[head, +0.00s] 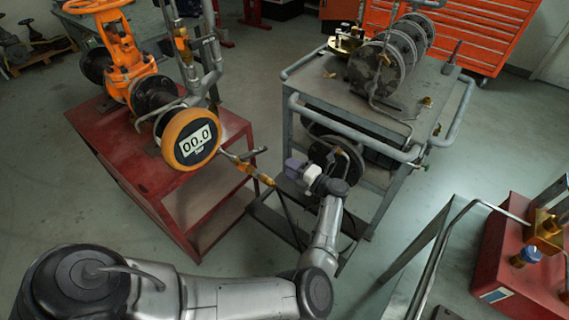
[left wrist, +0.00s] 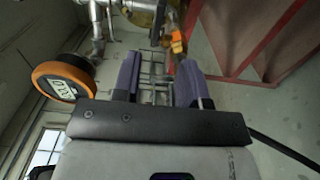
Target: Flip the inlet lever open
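A small brass-orange valve fitting (head: 247,167) sits on a thin pipe running right from the gauge, with a short grey handle (head: 254,153) sticking out. I cannot tell for sure that this is the inlet lever. My left gripper (head: 292,168) has purple fingers and points left toward this fitting, with a gap between them. In the left wrist view the two fingers (left wrist: 157,78) are apart, with no object clearly gripped. Thin grey metalwork shows between them, and an orange fitting (left wrist: 177,44) shows beyond the right finger. My right gripper is not in view.
The round orange-rimmed gauge (head: 190,138) reads 00.0 and is beside the orange gate valve (head: 121,60) on a red stand (head: 140,172). A grey cart (head: 430,95) with flanged parts stands just right of my gripper.

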